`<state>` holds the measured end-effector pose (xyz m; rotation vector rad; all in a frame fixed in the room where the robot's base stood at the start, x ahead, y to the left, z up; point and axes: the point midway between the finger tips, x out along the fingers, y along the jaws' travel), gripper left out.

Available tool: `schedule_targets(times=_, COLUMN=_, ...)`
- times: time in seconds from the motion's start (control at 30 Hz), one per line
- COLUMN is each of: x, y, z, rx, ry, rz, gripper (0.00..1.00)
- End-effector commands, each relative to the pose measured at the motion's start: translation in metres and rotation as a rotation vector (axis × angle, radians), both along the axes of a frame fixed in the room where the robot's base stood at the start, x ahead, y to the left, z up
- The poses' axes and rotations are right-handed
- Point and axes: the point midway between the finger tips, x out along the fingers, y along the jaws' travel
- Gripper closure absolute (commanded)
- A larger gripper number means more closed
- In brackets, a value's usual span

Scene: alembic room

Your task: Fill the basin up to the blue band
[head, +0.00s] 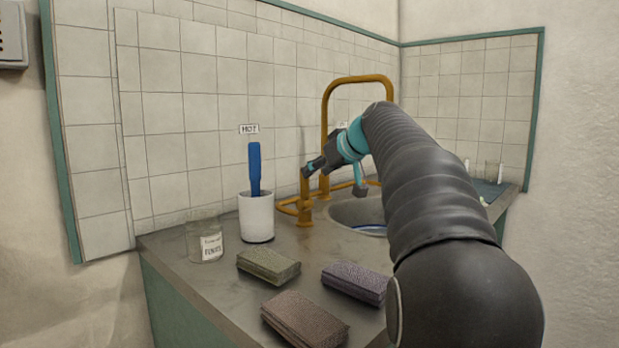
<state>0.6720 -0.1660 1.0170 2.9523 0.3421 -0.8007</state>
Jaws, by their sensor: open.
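The round metal basin (345,214) is set into the counter, partly hidden behind my arm. A strip of the blue band (369,227) shows inside it; I cannot make out the water level. A brass tap (357,79) with a tall bent spout rises behind the basin; its outlet is hidden by my arm. A brass upright (305,208), which looks like the left valve, stands at the basin's left. My gripper (336,179) is open, its fingers spread, with one finger at the top of this upright. I cannot tell whether they touch.
A white cup (257,217) with a blue-handled tool (255,168) stands left of the tap, below a HOT label (249,129). A labelled glass jar (205,238) is at the far left. Green (268,265), brown (304,318) and purple (355,282) sponge-like blocks lie on the front counter (222,277).

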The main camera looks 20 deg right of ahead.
Motion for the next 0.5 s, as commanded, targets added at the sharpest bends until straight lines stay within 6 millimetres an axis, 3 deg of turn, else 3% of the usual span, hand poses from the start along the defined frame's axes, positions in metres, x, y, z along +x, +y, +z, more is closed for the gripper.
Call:
schedule_targets(times=0.2, x=-0.03, y=-0.008, z=0.018, rx=-0.001, ry=0.0, rz=-0.002, gripper=0.49)
schedule_targets(times=0.5, x=-0.043, y=-0.01, z=0.025, rx=0.0, ry=0.0, rz=0.0, gripper=0.49)
